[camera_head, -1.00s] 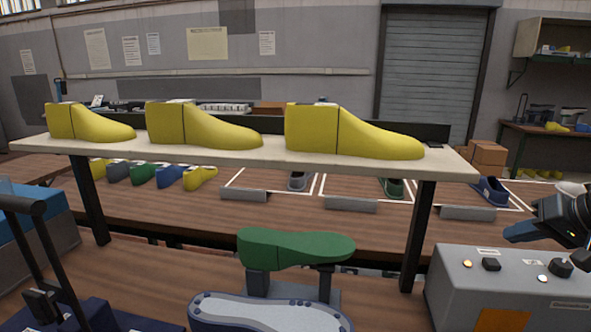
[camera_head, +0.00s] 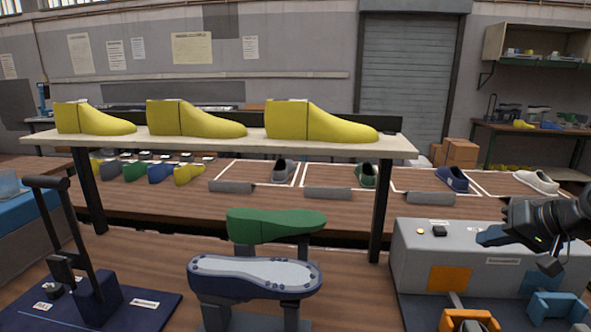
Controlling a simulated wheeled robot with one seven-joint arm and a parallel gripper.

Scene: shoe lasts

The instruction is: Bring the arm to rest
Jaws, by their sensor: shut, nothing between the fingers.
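My gripper (camera_head: 490,237) shows at the right edge, at the end of my dark arm (camera_head: 550,220). It is shut with nothing held. It points left, in front of the grey machine box (camera_head: 415,250) in the picture. How far apart the two are, I cannot tell. Three yellow shoe lasts (camera_head: 85,118), (camera_head: 190,119) and (camera_head: 312,122) stand on the raised pale shelf (camera_head: 225,150). A green last (camera_head: 275,222) rests on a stand behind a blue-edged sole form (camera_head: 255,272).
A lever press (camera_head: 65,240) stands at the left. Shoes, including a white one (camera_head: 537,181), sit in outlined areas on the bench behind. Small lasts line its left side. Orange (camera_head: 468,320) and blue clamps (camera_head: 555,308) stand at the front right.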

